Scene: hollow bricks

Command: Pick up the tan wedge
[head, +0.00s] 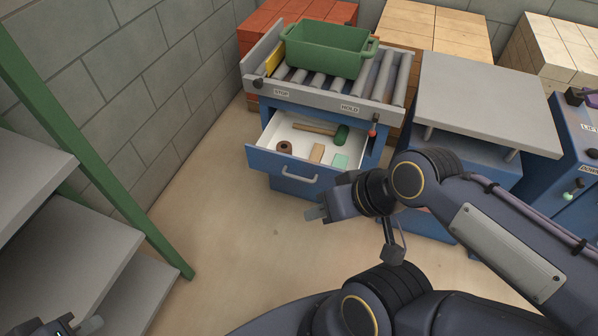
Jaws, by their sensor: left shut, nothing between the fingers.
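The tan wedge (317,153) lies in the open white-lined drawer (293,176) of the blue cabinet, between a brown ring-shaped piece (285,147) and a mint green piece (340,160). My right gripper (316,212) is in front of the drawer, lower in the picture than the wedge and apart from it. Its fingers are small and dark, and their gap is not clear. My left gripper (92,324) shows only partly at the bottom left corner, shut and empty, far from the drawer.
A mallet with a green head (342,135) lies at the drawer's back. A green bin (328,48) stands on the rollers above. A green-posted shelf (100,250) is at the left. A grey-topped table (485,100) stands right of the cabinet. Floor before the drawer is clear.

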